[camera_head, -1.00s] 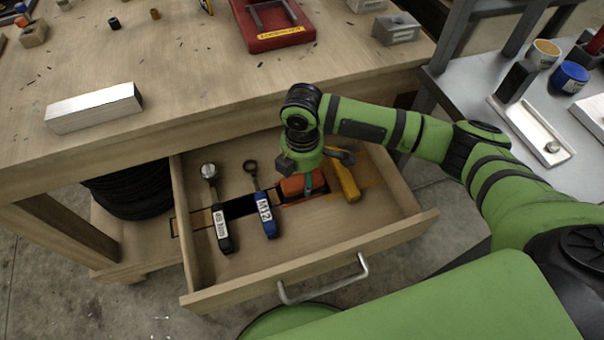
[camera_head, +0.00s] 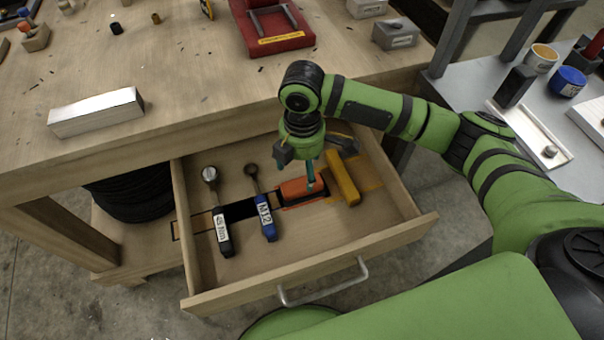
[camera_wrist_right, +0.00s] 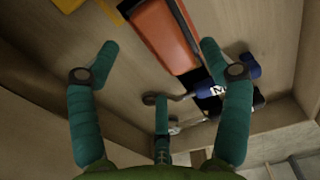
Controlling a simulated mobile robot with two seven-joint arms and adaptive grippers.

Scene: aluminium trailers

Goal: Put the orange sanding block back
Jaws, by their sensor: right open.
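The orange sanding block (camera_head: 296,189) lies flat in the open drawer (camera_head: 310,275), over a dark patch with an orange edge. I cannot tell whether it lines up exactly with that marking. It also shows in the right wrist view (camera_wrist_right: 165,35), beyond my fingers. My right gripper (camera_head: 304,172) is above the block, pointing down, and partly covers it in the head view. In the right wrist view its fingers (camera_wrist_right: 158,60) are spread with nothing between them. My left gripper is not in view.
In the drawer, a black-handled tool (camera_head: 221,232) and a blue M12 tool (camera_head: 266,218) lie left of the block. A yellow-handled tool (camera_head: 343,178) lies close on its right. A metal bar (camera_head: 96,112) and a red holder (camera_head: 272,40) are on the bench above.

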